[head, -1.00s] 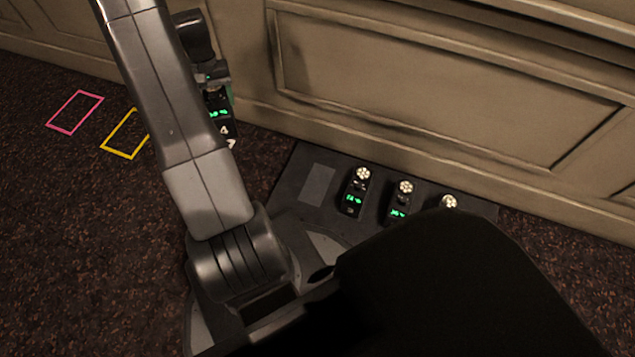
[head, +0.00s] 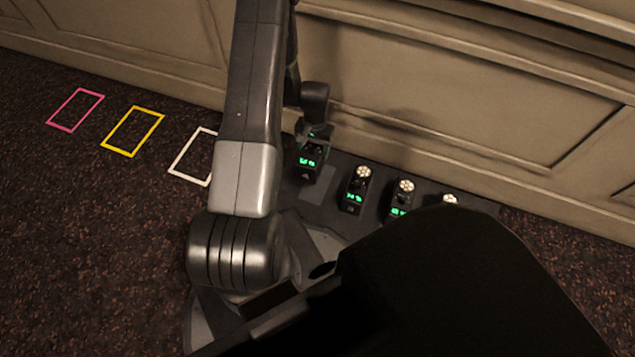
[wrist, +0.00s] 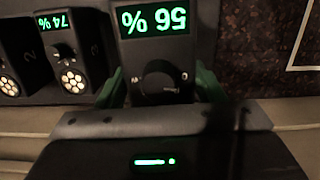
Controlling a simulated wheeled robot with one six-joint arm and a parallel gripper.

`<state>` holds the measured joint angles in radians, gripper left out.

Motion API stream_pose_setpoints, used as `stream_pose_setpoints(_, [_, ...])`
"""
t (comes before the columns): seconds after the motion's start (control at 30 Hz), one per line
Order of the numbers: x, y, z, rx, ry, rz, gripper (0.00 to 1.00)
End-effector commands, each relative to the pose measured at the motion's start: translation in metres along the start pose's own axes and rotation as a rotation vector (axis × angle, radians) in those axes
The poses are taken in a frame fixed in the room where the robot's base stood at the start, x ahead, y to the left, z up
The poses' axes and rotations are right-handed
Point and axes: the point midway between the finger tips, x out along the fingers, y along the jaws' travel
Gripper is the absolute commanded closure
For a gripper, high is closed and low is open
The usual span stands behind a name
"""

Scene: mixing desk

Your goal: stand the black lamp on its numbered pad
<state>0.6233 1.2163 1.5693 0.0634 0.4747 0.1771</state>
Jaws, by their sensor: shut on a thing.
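My gripper (head: 314,130) is shut on a black lamp (head: 307,170) with a green lit display. In the wrist view the lamp (wrist: 158,45) sits between the green fingers (wrist: 158,88), and its display reads 56 %, upside down. In the head view the lamp is at the left end of a dark tray (head: 285,200), over or just behind a bare grey pad (head: 318,186). I cannot tell whether its base touches the tray. Any number on this pad is hidden or too small to read.
Black lamps with pale round heads stand along the tray to the right, one (head: 355,190) closest to the bare pad. In the wrist view a neighbour (wrist: 70,50) reads 74 %. Pink (head: 75,110), yellow (head: 132,132) and white (head: 185,165) outlines lie left. A panelled wall (head: 450,100) stands behind.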

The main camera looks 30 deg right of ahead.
Motion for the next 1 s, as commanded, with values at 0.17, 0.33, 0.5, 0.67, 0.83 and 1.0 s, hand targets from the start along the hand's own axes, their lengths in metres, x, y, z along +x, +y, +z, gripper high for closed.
stream_pose_setpoints(0.17, [0.011, 0.013, 0.002, 0.032, 0.001, -0.003, 0.95])
stream_pose_setpoints(0.33, [0.031, 0.015, 0.0, 0.036, 0.0, -0.003, 0.95])
stream_pose_setpoints(0.5, [0.06, 0.014, -0.004, 0.035, 0.0, -0.003, 0.95])
stream_pose_setpoints(0.67, [0.073, 0.014, -0.006, 0.035, 0.002, -0.004, 0.95])
stream_pose_setpoints(0.83, [0.09, 0.014, -0.007, 0.035, 0.0, -0.003, 0.95])
stream_pose_setpoints(1.0, [0.109, 0.014, -0.01, 0.035, 0.0, -0.003, 0.95])
